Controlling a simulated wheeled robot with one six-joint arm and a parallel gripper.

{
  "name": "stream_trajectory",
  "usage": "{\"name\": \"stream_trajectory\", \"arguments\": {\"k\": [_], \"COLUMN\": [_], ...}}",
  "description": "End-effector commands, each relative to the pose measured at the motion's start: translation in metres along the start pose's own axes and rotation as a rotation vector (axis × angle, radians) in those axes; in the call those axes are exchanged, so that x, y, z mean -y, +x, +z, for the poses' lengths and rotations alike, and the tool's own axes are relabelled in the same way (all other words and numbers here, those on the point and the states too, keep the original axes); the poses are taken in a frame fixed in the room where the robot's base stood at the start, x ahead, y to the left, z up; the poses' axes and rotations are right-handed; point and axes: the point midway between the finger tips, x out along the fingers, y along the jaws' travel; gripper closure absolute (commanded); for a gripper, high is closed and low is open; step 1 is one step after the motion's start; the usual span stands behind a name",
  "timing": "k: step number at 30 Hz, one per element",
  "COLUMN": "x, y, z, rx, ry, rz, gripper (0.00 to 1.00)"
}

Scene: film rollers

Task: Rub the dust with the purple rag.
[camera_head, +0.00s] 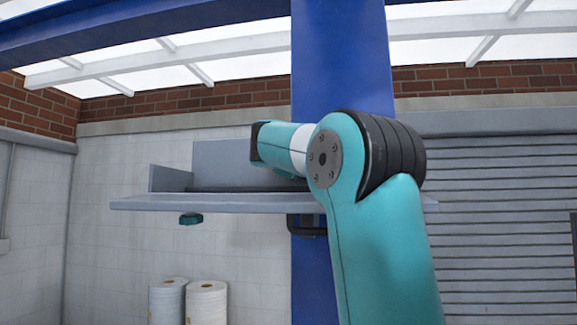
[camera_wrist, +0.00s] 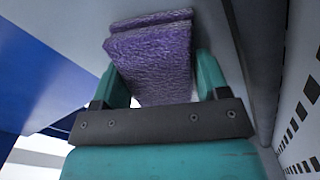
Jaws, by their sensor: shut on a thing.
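The purple rag (camera_wrist: 150,62) shows in the wrist view as a thick, rough-textured folded piece. My gripper (camera_wrist: 157,82) is shut on it, with one teal finger on each side. The rag extends beyond the fingertips, close to a pale grey surface. I cannot tell whether it touches that surface. In the head view my arm covers part of the grey shelf (camera_head: 240,203), and neither the fingers nor the rag can be made out there. I see no dust in either view.
The shelf has a raised back panel (camera_head: 235,165) and is next to a blue column (camera_head: 342,60). White rolls (camera_head: 206,302) stand lower down. A grey shutter (camera_head: 500,230) is at the right.

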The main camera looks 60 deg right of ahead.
Motion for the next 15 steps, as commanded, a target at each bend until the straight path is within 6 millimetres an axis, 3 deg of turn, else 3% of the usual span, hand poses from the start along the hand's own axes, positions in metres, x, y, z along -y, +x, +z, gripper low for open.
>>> {"name": "stream_trajectory", "arguments": {"k": [3,15], "x": [-0.004,-0.015], "y": [0.000,-0.001], "z": [0.013,0.036], "rx": [0.006,0.003], "ry": [0.001,0.001], "rz": [0.002,0.002], "gripper": [0.58,0.58]}}
